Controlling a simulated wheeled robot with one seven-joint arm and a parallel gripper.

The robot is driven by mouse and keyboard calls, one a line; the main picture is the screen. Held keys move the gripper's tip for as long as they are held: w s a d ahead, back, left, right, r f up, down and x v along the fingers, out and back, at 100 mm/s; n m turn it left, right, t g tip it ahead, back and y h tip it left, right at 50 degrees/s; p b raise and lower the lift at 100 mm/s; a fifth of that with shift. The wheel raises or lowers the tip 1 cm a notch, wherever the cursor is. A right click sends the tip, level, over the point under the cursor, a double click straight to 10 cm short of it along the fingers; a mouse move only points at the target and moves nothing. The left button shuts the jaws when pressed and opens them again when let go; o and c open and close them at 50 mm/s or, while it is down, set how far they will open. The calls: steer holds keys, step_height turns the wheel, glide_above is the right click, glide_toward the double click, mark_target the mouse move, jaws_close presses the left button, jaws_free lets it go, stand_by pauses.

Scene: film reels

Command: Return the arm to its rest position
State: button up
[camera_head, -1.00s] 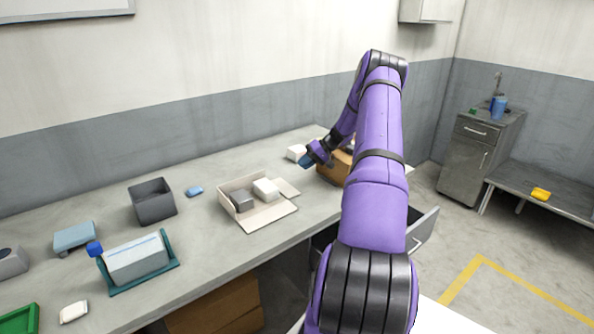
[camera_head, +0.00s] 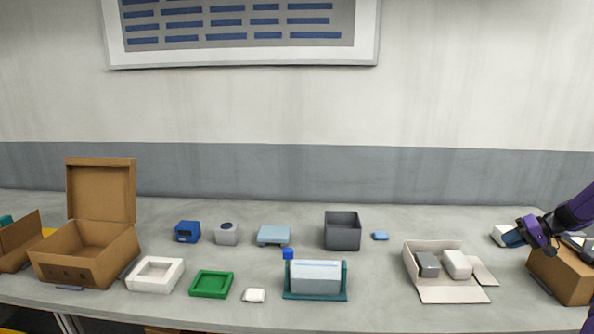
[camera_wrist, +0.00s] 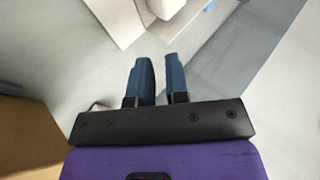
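My gripper (camera_head: 512,239) is at the right edge of the head view, above the table's right part, with its purple arm entering from the right. Its blue fingers point left, close to a small white block (camera_head: 499,234) and above a brown box (camera_head: 563,277). I cannot tell whether they touch the white block. In the wrist view my gripper (camera_wrist: 161,75) has its two blue fingers apart with a narrow empty gap between them. Most of the arm is outside the head view.
The grey table (camera_head: 380,290) carries an open cardboard box (camera_head: 90,270), a white tray (camera_head: 135,278), a green tray (camera_head: 211,285), a teal holder (camera_head: 345,285), a grey bin (camera_head: 342,240) and an open beige carton (camera_head: 450,294) with two blocks. A wall board (camera_head: 240,62) hangs behind.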

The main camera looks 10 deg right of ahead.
steer(key=a+r+n+g+h, duration=0.2)
steer(key=a+r+g+h, duration=0.1)
steer(key=a+r, duration=1.9)
steer(key=s+a+r+n+h, duration=0.1)
steer(key=s+a+r, duration=0.35)
steer(key=a, duration=0.25)
steer(key=s+a+r+h, duration=0.1)
steer(key=s+a+r, duration=0.2)
steer(key=s+a, duration=0.3)
steer(key=s+a+r+n+h, duration=0.1)
steer(key=s+a+r, duration=0.25)
steer(key=a, duration=0.45)
steer(key=s+a+t, duration=0.1)
steer(key=s+a, duration=0.1)
steer(key=s, duration=0.6)
steer(key=s+a+f+t+h, duration=0.1)
steer(key=s+a, duration=0.2)
steer(key=s, duration=0.5)
steer(key=shift+a+f, duration=0.25)
steer(key=shift+f, duration=0.05)
